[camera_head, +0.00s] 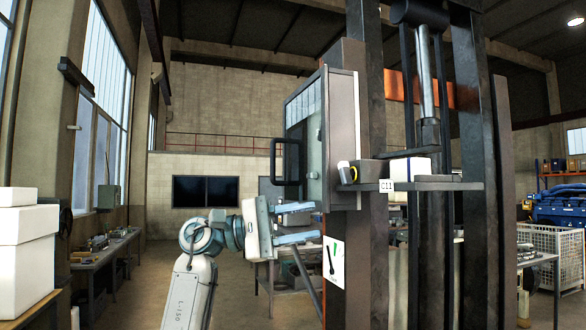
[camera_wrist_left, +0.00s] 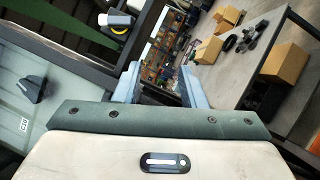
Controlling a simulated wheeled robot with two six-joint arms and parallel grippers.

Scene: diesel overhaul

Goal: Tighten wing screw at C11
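The C11 label (camera_head: 387,185) is on the edge of a dark shelf on the upright post. A small white, black and yellow part (camera_head: 354,174) sits just left of it; a similar part shows in the left wrist view (camera_wrist_left: 117,22). I cannot tell whether it is the wing screw. My left gripper (camera_head: 297,222) is open and empty, left of the post and below the shelf. Its fingers also show apart in the left wrist view (camera_wrist_left: 160,88). There, a dark winged knob (camera_wrist_left: 35,88) sits on a grey-green panel above a small, hard-to-read label (camera_wrist_left: 24,125). My right gripper is out of view.
A cabinet with a dark handle (camera_head: 288,160) stands above my left gripper. A white plate with a black pointer and green mark (camera_head: 334,262) is on the post below. White boxes (camera_head: 25,245) are at far left. A bench with cardboard boxes (camera_wrist_left: 285,63) shows beyond the fingers.

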